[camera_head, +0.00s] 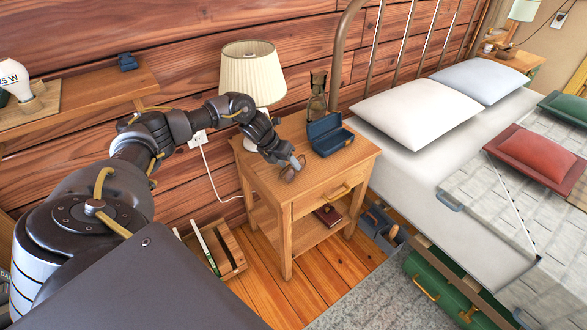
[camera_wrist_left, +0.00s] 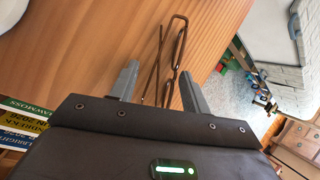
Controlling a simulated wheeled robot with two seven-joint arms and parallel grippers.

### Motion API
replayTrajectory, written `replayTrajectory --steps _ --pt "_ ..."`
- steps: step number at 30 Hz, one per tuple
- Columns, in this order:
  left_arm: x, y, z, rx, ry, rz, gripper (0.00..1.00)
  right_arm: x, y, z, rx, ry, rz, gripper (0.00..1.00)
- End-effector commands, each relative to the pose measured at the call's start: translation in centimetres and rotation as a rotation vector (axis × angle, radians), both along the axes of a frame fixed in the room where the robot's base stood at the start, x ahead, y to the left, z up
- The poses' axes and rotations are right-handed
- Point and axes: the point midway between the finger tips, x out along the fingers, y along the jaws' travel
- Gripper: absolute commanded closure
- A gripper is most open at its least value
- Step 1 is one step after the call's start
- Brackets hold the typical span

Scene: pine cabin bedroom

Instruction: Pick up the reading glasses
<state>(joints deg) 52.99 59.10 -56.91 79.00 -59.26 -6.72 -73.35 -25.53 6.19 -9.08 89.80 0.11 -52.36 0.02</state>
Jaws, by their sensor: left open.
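The reading glasses (camera_wrist_left: 179,45) have thin brown frames. In the left wrist view they lie on the wooden nightstand top, partly between my left gripper's two grey fingers. In the head view the glasses (camera_head: 288,174) show small and dark at the nightstand's front left, right at the gripper tips. My left gripper (camera_head: 293,164) is open, and its fingers (camera_wrist_left: 159,84) stand apart on either side of the glasses. The near part of the glasses is hidden behind the gripper body. My right gripper is not in view.
On the nightstand (camera_head: 273,190) stand a cream-shaded lamp (camera_head: 251,72), an open blue box (camera_head: 329,135) and a lantern-like object (camera_head: 317,95). The bed (camera_head: 400,150) is to the right. A wooden holder with books (camera_head: 222,250) is on the floor.

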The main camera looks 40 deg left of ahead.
Motion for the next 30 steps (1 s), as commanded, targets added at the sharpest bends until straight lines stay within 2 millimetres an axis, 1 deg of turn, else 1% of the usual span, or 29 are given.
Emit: replayTrajectory --steps 4,5,12,19,23,26,29,30 --pt "0.0 0.0 0.0 0.000 0.000 -0.001 0.53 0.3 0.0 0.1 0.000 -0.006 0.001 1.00" --pt "0.0 0.0 0.0 0.000 0.000 -0.001 0.55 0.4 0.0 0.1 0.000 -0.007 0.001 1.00" --pt "0.0 0.0 0.0 0.000 -0.001 0.000 0.86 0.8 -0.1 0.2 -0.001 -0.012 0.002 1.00" --pt "0.0 0.0 0.1 0.000 -0.001 0.000 0.86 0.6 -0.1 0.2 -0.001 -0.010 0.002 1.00" --pt "0.0 0.1 0.6 -0.001 -0.003 0.001 0.86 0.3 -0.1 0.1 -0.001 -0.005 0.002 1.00" --pt "0.1 0.1 1.6 0.000 -0.005 -0.001 0.86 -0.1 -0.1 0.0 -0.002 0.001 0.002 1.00" --pt "0.1 0.0 3.2 0.000 -0.005 -0.001 0.86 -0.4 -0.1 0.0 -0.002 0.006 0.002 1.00" --pt "0.0 -0.5 3.8 0.000 -0.006 -0.004 0.86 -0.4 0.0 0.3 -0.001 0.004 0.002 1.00"
